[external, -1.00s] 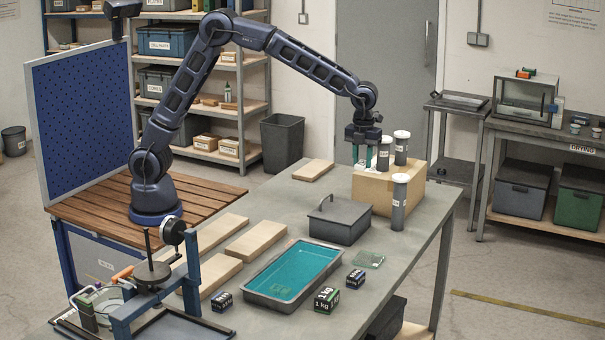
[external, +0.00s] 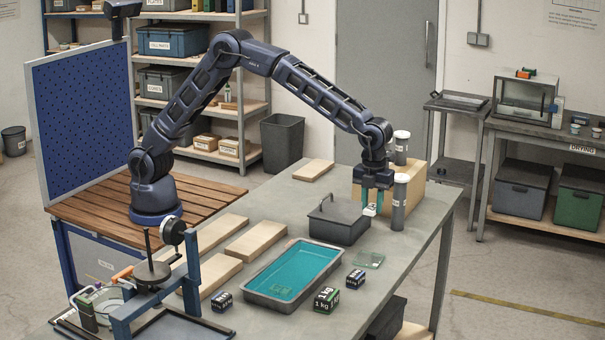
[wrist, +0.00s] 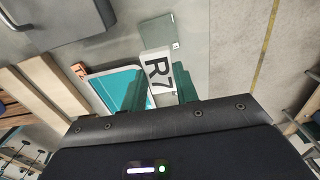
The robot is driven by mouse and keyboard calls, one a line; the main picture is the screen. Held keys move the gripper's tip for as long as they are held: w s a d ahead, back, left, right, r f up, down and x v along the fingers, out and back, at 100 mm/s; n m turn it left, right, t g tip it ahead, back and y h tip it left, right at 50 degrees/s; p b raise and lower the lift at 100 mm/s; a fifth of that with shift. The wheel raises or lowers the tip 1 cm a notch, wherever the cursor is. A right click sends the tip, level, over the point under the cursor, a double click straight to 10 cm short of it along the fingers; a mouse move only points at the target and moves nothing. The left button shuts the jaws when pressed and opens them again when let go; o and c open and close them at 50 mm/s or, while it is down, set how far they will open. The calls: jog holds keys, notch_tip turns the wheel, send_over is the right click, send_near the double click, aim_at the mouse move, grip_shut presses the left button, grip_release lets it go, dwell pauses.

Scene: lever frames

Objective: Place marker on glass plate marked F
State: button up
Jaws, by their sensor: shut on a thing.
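The gripper points down and holds the marker above the bench, in front of the cardboard box. A clear greenish glass plate (external: 369,260) lies flat on the bench below and slightly nearer the camera. It also shows in the wrist view (wrist: 157,30), beyond the marker. The marker is apart from the plate. The letter on the plate is too small to read.
Tall grey canisters with white caps (external: 398,205) stand right beside my gripper. A cardboard box (external: 425,181) is behind. The bench's right edge is close.

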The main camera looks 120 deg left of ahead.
aim_at(369, 258)
notch_tip(369, 258, down, 15)
jog(key=shift+f, duration=0.1)
dwell(0.5)
jog(key=shift+f, duration=0.1)
jog(key=o, duration=1)
jog(key=shift+c, duration=0.2)
